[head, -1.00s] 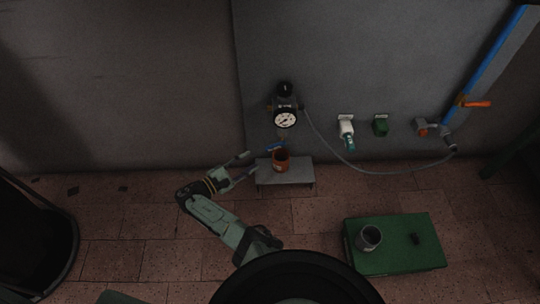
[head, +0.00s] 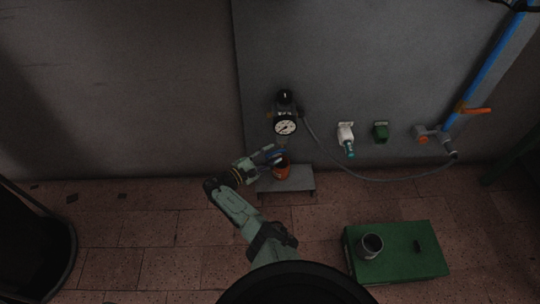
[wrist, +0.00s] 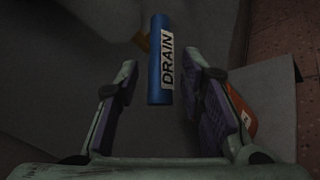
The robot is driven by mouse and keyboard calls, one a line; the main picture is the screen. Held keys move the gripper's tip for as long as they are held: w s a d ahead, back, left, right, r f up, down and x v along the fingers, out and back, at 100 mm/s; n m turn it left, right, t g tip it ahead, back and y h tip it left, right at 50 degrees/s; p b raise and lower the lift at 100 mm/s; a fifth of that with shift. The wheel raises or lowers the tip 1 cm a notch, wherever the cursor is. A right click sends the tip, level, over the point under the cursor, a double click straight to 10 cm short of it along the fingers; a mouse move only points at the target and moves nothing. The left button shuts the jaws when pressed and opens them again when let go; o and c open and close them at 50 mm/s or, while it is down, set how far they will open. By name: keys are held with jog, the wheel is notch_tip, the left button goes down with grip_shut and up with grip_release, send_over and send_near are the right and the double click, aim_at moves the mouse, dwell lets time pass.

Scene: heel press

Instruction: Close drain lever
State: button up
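The drain lever (wrist: 160,62) is a blue bar with a white label reading DRAIN. In the wrist view it lies between the two fingers of my gripper (wrist: 163,110), with a gap on each side. The fingers are open. In the head view my gripper (head: 272,156) is at the lever, just below the gauge unit (head: 285,122) on the wall, and mostly hides the lever. An orange cup (head: 282,171) stands on a small grey shelf under it; its edge shows beside the right finger in the wrist view (wrist: 241,108).
A hose (head: 345,170) runs from the gauge unit to a blue pipe (head: 490,70) with an orange handle (head: 475,110). A green box (head: 400,265) with a grey cup (head: 370,246) stands on the floor.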

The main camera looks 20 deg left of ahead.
jog(key=shift+c, duration=0.2)
grip_shut()
dwell(0.6)
